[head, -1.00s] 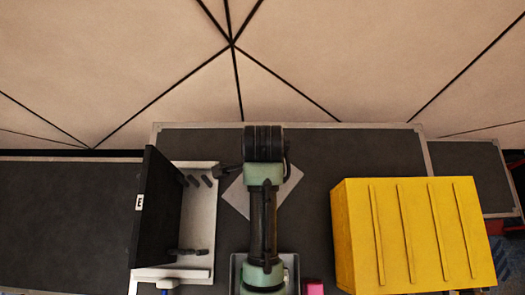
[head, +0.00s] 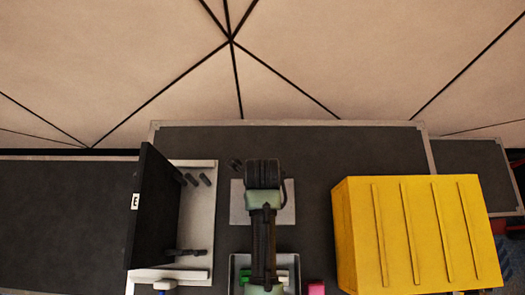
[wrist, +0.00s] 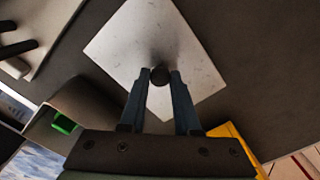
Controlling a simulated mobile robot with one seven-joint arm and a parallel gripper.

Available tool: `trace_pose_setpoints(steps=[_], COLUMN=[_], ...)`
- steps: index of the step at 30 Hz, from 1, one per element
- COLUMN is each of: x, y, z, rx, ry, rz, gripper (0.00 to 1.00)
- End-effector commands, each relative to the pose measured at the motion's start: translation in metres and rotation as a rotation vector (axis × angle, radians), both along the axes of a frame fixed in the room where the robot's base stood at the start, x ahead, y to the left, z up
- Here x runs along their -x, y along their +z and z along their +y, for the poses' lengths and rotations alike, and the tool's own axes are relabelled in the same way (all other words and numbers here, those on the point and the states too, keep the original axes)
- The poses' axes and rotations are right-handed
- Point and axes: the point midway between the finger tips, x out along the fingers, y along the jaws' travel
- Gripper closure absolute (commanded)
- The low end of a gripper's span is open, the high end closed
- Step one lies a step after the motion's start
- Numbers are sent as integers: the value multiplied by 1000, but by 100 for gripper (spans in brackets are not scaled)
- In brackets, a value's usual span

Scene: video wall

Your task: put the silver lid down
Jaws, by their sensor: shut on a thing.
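The silver lid (head: 238,209) is a flat, pale square plate with a small dark knob (wrist: 159,75) at its middle. My gripper (wrist: 160,78) is shut on the knob, one finger on each side. In the head view my arm covers the middle of the lid, and the fingertips are hidden. The lid lies level over the dark grey case top (head: 330,150); I cannot tell whether it touches it. An open grey box (head: 235,262) with a green thing (head: 245,276) inside stands just on the near side of the lid.
A white base with black pegs (head: 203,235) and an upright black panel (head: 155,210) stand to the left. A large yellow ribbed box (head: 415,235) stands to the right. A pink block (head: 316,287) is at the near edge. The case top behind the lid is clear.

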Motion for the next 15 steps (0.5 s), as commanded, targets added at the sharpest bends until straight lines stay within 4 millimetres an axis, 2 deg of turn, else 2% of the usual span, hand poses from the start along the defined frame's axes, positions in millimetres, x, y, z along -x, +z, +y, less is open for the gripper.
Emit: trace_pose_setpoints(steps=[7, 15], x=[0, 0], y=[-33, -37], z=[0, 0], rx=[0, 0], ry=[1, 1], rz=[1, -1], gripper=[100, 100])
